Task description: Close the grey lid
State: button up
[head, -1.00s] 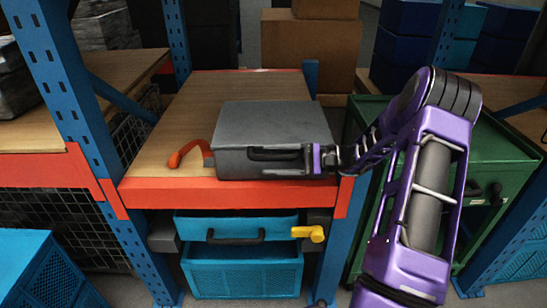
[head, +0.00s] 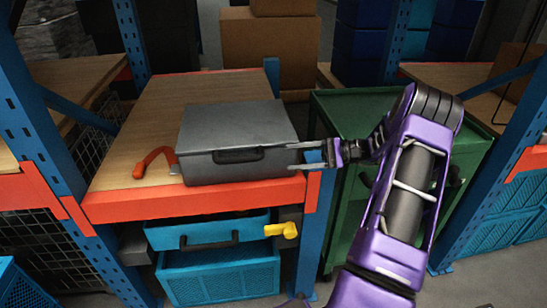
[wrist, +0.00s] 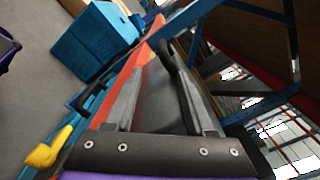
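A grey box (head: 235,163) sits on the wooden shelf with its grey lid (head: 238,122) lying flat on top. No clear gap shows under the lid. A dark handle (head: 238,155) is on the box's front; a dark handle also shows in the wrist view (wrist: 167,58). My gripper (head: 293,156) is at the box's right front corner, with two fingers spread apart and pointing left. In the wrist view my gripper (wrist: 160,72) is open, and grey box surface (wrist: 160,105) shows between the fingers. I cannot tell whether the fingertips touch the box.
A red hook-shaped handle (head: 153,160) lies left of the box on the shelf (head: 140,105). A green cabinet (head: 340,215) stands right, behind my arm.

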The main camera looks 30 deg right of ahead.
jog(key=shift+v, duration=1.15)
jog(key=shift+a, duration=0.1)
